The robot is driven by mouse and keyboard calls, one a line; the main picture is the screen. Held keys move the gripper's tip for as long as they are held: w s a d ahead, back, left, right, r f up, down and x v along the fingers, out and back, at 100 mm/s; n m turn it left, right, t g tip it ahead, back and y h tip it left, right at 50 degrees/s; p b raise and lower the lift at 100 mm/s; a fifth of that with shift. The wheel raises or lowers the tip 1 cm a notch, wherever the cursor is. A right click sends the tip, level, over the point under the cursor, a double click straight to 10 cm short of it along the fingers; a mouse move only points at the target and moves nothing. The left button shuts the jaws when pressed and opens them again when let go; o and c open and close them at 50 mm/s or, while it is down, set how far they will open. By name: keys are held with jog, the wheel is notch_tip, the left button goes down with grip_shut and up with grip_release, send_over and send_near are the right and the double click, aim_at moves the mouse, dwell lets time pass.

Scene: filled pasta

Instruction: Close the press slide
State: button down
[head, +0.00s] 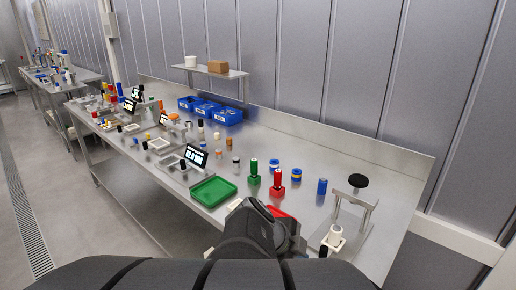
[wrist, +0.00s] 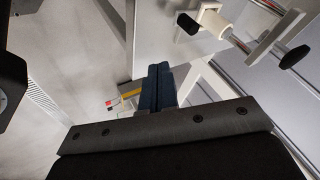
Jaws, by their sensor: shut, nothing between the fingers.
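The press (head: 350,208) stands at the right end of the steel table, a metal frame with a black round knob (head: 358,181) on top. Its white slide (head: 334,236) sits on the near side of the frame, out toward the table's front edge, with a dark handle (head: 323,250) at its front. In the wrist view the slide (wrist: 213,20) and its dark handle (wrist: 188,22) show at the top, with the knob (wrist: 295,57) to the right. My gripper (wrist: 160,72) is shut and empty, apart from the handle and below it in that picture. My arm hides the gripper in the head view.
A green tray (head: 214,191) and a red tray (head: 278,212) lie near the front edge. Green (head: 254,172), red (head: 277,181) and blue (head: 322,187) cylinders stand left of the press. Blue bins (head: 227,116) are at the back. Floor shows in front of the table.

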aim_at(337, 227)
jog(key=x, duration=0.9)
jog(key=shift+w+d+r, duration=0.1)
jog(key=shift+w+d, duration=0.15)
jog(key=shift+w, duration=0.25)
jog(key=shift+w+d, duration=0.3)
jog(key=shift+w, duration=0.25)
jog(key=shift+w+d, duration=0.35)
jog(key=shift+w, duration=0.35)
jog(key=w+d, duration=0.8)
jog(key=shift+w+d, duration=0.1)
jog(key=shift+r, duration=0.1)
jog(key=shift+d, duration=0.1)
jog(key=s, duration=0.1)
jog(key=s+a, duration=0.2)
jog(key=s, duration=0.1)
jog(key=shift+a, duration=0.25)
jog(key=v, duration=0.9)
jog(key=shift+a+r, duration=0.2)
jog(key=shift+r, duration=0.15)
